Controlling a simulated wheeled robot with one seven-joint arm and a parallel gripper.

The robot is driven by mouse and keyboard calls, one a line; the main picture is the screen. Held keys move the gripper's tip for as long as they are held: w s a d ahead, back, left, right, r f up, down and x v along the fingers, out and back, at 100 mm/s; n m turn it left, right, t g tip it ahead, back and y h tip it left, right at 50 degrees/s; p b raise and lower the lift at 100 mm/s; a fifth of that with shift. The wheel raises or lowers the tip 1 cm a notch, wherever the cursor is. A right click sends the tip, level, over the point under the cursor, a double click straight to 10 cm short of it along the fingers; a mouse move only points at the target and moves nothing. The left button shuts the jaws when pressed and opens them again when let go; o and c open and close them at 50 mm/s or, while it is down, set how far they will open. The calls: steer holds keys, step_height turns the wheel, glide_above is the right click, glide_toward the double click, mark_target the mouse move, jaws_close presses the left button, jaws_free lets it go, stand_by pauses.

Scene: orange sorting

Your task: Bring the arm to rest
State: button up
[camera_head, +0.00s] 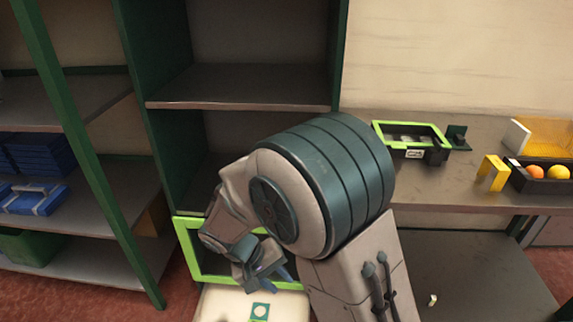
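My arm is folded in the lower middle of the head view, with its large dark-banded joint nearest the camera. My gripper (277,272) hangs at the end, low and left of that joint, in front of a green-rimmed dark frame or crate (189,246). Its fingers point down and are small and partly hidden, so I cannot tell whether they are open or shut. I see no object clearly held in it.
An empty dark shelf (240,87) with green posts stands behind.

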steer(key=s+d+r+m+y+p, duration=0.1)
steer(key=s+d+r+y+p, duration=0.1)
steer(key=d+r, duration=0.3)
steer(key=s+d+r+m+t+y+p, duration=0.1)
steer(key=s+d+r+p, duration=0.3)
steer(key=r, duration=0.9)
steer(key=s+d+r+m+t+y+p, duration=0.1)
steer(key=s+d+r+m+y+p, duration=0.1)
steer(key=d+r+p, duration=0.3)
steer(key=s+d+r+y, duration=0.1)
steer(key=d+r, duration=0.2)
steer(key=shift+r, duration=0.4)
